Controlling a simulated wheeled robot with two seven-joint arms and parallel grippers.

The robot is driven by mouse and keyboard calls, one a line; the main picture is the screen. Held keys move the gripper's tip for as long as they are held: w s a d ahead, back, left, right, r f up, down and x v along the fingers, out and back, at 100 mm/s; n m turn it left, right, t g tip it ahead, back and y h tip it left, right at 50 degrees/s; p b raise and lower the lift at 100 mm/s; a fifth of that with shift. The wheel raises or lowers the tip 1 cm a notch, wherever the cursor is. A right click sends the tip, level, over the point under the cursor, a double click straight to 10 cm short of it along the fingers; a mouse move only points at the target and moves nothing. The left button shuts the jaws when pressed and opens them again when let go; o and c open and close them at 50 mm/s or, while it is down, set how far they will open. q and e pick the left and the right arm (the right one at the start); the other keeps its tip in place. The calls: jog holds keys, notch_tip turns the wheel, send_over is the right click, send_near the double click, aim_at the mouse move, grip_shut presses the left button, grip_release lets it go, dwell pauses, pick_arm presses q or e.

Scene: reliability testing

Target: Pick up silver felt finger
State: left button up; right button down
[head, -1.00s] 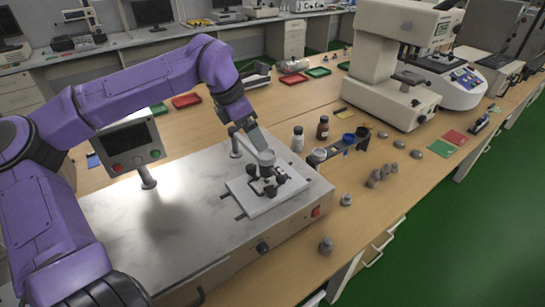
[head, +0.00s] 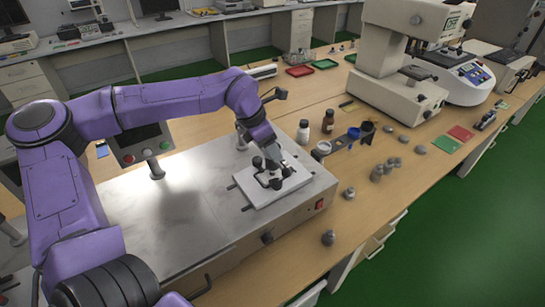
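My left gripper (head: 272,172) is over the white plate (head: 262,198) on the metal-topped tester (head: 185,225). It is close to the dark fittings standing on that plate, and its fingers blend with them, so I cannot tell whether it is open or shut. Small silver-grey pieces stand on the wooden table right of the tester: one near its right corner (head: 349,193), one by the front edge (head: 328,237), and a cluster (head: 377,172). I cannot tell which piece is the silver felt finger. My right gripper is out of view.
A control panel (head: 140,143) stands on the tester. A large beige machine (head: 395,100) is at the back right.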

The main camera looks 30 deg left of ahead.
pick_arm(q)
notch_tip(320, 180, up, 10)
jog(key=b, duration=0.1)
jog(key=shift+b, duration=0.35)
dwell(0.3)
